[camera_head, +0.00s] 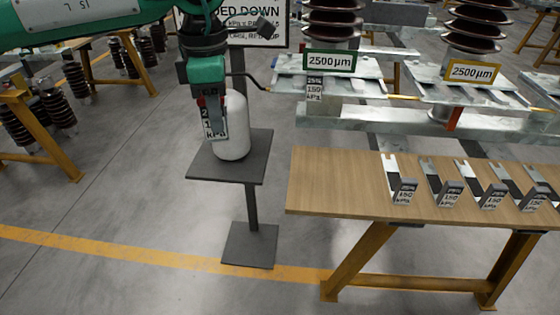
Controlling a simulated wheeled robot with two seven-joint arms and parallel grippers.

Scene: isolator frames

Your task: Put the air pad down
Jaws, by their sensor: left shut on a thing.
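My left gripper (210,97) hangs at the upper left, pointing down, in front of a white bottle-shaped cylinder (236,135). It is shut on a small piece with a white label (213,124) whose print ends in "kPa" and a bit of red at its top. I take this piece to be the air pad, but its shape is mostly hidden by the gripper. It overlaps the cylinder in the picture; I cannot tell if they touch. The cylinder stands upright on a dark grey stand (200,170). My right gripper is not in view.
A wooden table (330,180) at the right holds several metal brackets (402,190) marked "150 kPa"; its left part is bare. Behind it are metal frames with "2500μm" signs (329,62) and brown insulators (333,20). A yellow line (110,246) crosses the floor.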

